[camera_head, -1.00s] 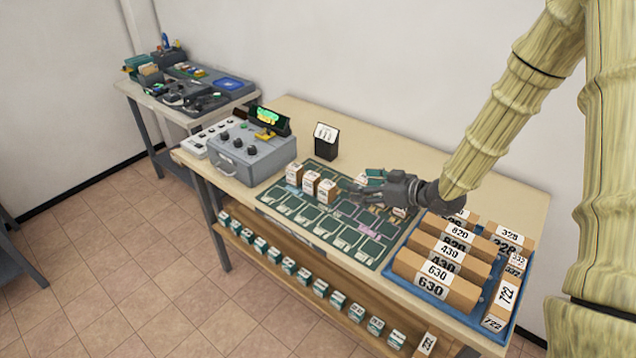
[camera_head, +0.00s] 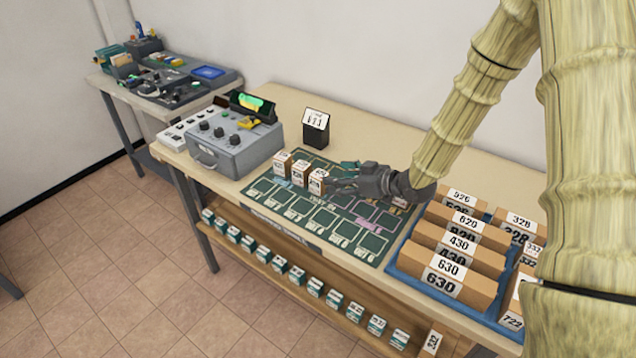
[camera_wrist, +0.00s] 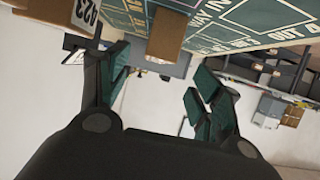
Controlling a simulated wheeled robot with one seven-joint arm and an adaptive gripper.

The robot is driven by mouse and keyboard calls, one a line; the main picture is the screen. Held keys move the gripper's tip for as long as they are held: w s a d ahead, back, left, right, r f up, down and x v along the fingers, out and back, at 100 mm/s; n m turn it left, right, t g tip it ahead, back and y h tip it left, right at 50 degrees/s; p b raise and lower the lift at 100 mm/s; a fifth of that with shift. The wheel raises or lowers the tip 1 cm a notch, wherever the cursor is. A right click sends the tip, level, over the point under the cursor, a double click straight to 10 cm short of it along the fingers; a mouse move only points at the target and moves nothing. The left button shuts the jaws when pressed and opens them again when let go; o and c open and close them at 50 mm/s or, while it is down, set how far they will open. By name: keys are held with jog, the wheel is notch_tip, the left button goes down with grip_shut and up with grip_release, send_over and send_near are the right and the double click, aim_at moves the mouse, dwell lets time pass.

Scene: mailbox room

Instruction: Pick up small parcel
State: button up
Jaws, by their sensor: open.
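Several small brown parcels with white labels stand in a row on the dark green sorting mat (camera_head: 345,233). The nearest of them to my gripper is a small parcel (camera_head: 317,182). My gripper (camera_head: 340,181) is open and low over the mat, just right of that parcel, its fingers pointing left. In the wrist view my gripper (camera_wrist: 160,90) shows two spread dark green fingers with nothing between them. A plain brown parcel (camera_wrist: 168,32) lies ahead of the fingertips in that view, and a labelled parcel (camera_wrist: 60,38) is at the upper left. Part of the mat is hidden behind my gripper.
A grey control box (camera_head: 235,145) stands left of the mat, and a black sign (camera_head: 315,130) behind it. A blue tray (camera_head: 450,293) of larger numbered boxes is at the right. A lower shelf (camera_head: 290,265) holds several small cartons. Bare table lies behind the mat.

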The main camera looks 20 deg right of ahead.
aim_at(319, 174)
jog(key=shift+x, duration=1.5)
jog(key=shift+f+p+x, duration=0.2)
jog(key=shift+p+x, duration=1)
jog(key=shift+x, duration=1.4)
jog(key=shift+d, duration=0.1)
jog(key=c, duration=1.2)
